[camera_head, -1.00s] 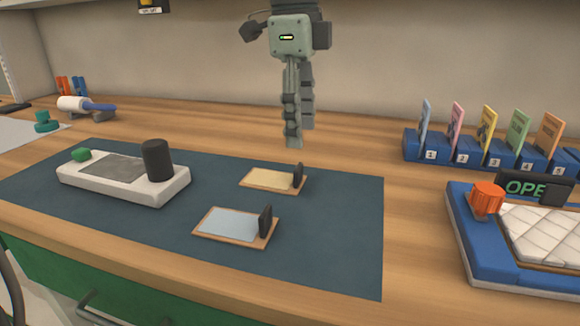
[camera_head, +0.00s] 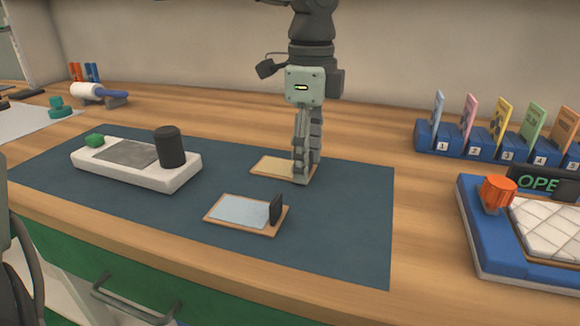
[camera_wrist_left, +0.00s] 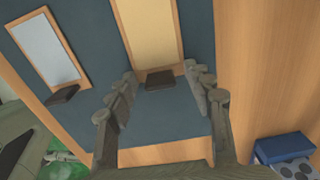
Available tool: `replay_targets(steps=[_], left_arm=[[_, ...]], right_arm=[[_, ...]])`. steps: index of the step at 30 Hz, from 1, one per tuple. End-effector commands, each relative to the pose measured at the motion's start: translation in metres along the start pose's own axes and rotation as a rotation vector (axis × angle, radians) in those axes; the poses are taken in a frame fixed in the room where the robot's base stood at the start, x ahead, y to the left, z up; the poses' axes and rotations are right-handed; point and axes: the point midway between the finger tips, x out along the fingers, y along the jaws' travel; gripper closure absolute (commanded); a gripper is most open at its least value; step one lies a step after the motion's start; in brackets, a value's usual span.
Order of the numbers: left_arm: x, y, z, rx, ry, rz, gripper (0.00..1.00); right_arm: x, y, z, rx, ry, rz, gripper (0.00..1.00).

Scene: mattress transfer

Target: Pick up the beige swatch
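The beige swatch (camera_head: 274,166) lies flat on a wood-edged card on the dark blue mat (camera_head: 340,225). In the left wrist view the beige swatch (camera_wrist_left: 150,32) has a black upright tab (camera_wrist_left: 160,79) at its near end. My left gripper (camera_head: 306,180) points down over that end, hiding the tab in the head view. In the left wrist view my left gripper (camera_wrist_left: 160,82) is open, its fingertips on either side of the tab with gaps. My right gripper is not in view.
A pale blue-grey swatch (camera_head: 240,210) with a black tab lies nearer the front. A white device (camera_head: 130,165) with a black cylinder stands left. A blue tray (camera_head: 490,245) with a quilted pad and orange knob, and a blue numbered card rack (camera_head: 460,145), are right.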

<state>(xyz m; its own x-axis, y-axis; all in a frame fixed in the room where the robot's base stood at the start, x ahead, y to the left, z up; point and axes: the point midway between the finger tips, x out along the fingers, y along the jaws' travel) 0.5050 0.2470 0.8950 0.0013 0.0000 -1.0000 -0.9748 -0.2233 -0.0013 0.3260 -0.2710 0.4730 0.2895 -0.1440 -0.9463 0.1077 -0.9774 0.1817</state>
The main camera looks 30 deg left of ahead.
Motion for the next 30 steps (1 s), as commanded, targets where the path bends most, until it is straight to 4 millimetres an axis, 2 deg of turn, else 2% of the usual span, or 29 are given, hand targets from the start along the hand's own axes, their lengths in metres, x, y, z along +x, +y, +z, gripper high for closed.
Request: replay_targets(steps=[1,10,16,20,30], left_arm=[[0.0,0.0,0.0,0.0,0.0,0.0,0.58],[0.0,0.0,0.0,0.0,0.0,0.0,0.93],[-0.001,0.0,0.0,0.0,0.0,-0.001,0.94],[-0.012,-0.001,0.0,0.0,0.0,-0.004,0.94],[-0.078,-0.001,0.0,0.0,0.0,-0.004,0.94]], right_arm=[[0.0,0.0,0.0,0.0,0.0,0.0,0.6],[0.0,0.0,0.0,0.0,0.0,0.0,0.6],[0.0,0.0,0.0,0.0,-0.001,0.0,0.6],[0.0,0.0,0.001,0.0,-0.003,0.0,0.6],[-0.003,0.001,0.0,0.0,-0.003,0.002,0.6]])
